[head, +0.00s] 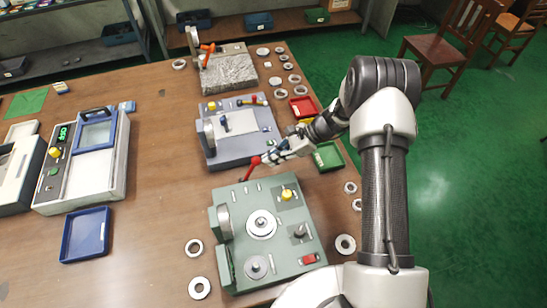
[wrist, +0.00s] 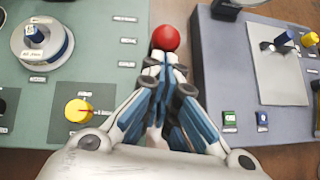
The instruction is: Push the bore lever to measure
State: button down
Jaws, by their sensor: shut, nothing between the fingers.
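A lever with a red ball knob (head: 255,160) rises at the far edge of the green machine (head: 290,262), close to the blue-grey machine (head: 240,150). In the wrist view the red knob (wrist: 166,38) is just beyond my fingertips. My gripper (head: 268,157) is shut and empty, its closed tips right at the knob; I cannot tell whether they touch it. A pale round ring (head: 261,224) sits on the green machine's top, and shows in the wrist view (wrist: 43,42). No label on the lever is readable.
The green machine carries a yellow knob (head: 287,193) and a red switch (head: 309,259). A green tray (head: 328,156) and a red tray (head: 303,107) lie beside my arm. Loose rings (head: 345,244) lie along the right table edge. A rough stone-topped machine (head: 228,72) stands behind.

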jog(key=shift+s+a+r+h+p, duration=0.1)
jog(key=shift+a+r+h+p, duration=0.2)
jog(key=shift+a, duration=0.05)
jog(key=shift+a+r, duration=0.1)
jog(key=shift+r, duration=0.05)
jog(key=s+a+r+h+p, duration=0.1)
jog(key=a+h+p, duration=0.1)
jog(key=a+p, duration=0.2)
jog(key=s+a+r+t+h+p, duration=0.1)
jog(key=a+r+h+p, duration=0.1)
jog(key=a, duration=0.5)
jog(key=shift+s+a+h+p, duration=0.2)
jog(key=shift+a+h+p, duration=0.3)
jog(key=shift+p, duration=0.6)
jog(key=shift+d, duration=0.1)
